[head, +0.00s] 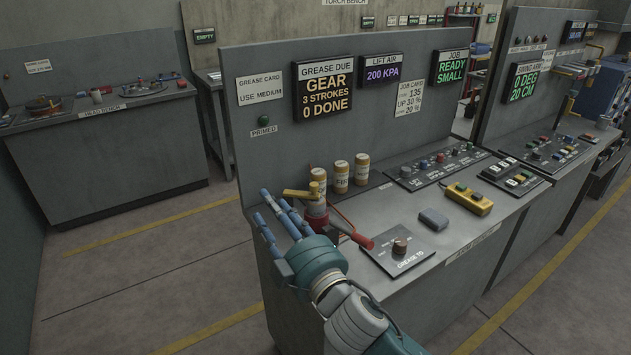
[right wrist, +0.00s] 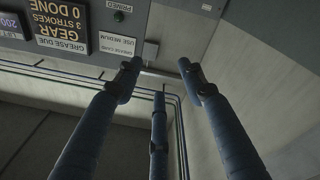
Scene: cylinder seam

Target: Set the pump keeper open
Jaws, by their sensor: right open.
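The grease pump is a red upright body (head: 316,207) with a brass-coloured bar (head: 298,194) across its top, on the left end of the grey bench in the head view. A red lever or handle (head: 352,237) reaches out to its right. I cannot tell which part is the keeper or how it is set. My right gripper (head: 266,204), with blue fingers, is open and empty, just left of the pump and apart from the bar as far as I can see. In the right wrist view its spread fingers (right wrist: 160,75) have nothing between them; the pump does not show there. My left gripper is out of view.
A "GREASE TO" plate with a dark knob (head: 400,247) lies to the right, then a grey block (head: 433,218) and a yellow button box (head: 468,198). The back panel (head: 265,160) rises behind.

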